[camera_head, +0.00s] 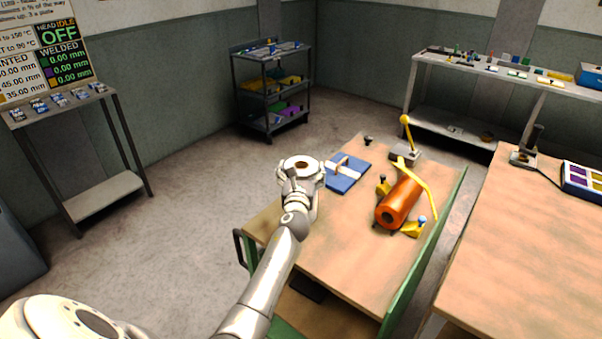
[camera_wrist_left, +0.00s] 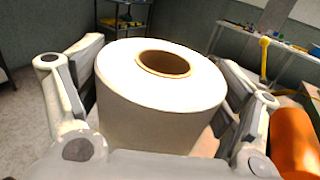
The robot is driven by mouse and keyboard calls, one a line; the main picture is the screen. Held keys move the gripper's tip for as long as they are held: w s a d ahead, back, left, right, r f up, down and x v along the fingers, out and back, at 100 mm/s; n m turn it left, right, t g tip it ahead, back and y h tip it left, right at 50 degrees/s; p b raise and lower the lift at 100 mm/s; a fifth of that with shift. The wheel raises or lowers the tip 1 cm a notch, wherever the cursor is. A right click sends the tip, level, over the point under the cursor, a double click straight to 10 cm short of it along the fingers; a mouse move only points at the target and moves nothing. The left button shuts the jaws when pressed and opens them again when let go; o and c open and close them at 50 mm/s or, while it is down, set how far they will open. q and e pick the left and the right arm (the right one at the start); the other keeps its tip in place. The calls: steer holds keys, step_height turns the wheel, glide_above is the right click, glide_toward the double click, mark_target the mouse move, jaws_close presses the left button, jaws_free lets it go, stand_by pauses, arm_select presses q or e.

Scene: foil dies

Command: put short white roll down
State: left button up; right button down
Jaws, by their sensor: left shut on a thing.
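The short white roll (camera_head: 301,162) has a brown core and is held upright in my left gripper (camera_head: 299,175), above the far left part of the wooden bench (camera_head: 345,243). In the left wrist view the roll (camera_wrist_left: 160,110) fills the middle, with a finger of my left gripper (camera_wrist_left: 160,100) on each side of it. The gripper is shut on the roll. The roll's underside is hidden, so its height over the bench cannot be told exactly. My right gripper is not in view.
A blue board (camera_head: 347,179) lies just right of the roll. An orange roll (camera_head: 398,204) rests in yellow supports farther right, near a yellow lever (camera_head: 406,133). The bench's front middle is clear. A shelf cart (camera_head: 270,88) stands at the back.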

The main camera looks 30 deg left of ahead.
arm_select(q)
steer(key=shift+r, duration=0.25)
steer(key=shift+f, duration=0.15)
steer(key=o, duration=1.9)
steer(key=shift+s+f, duration=0.1)
steer(key=shift+f, duration=0.05)
steer(key=shift+r, duration=0.25)
steer(key=v, duration=1.2)
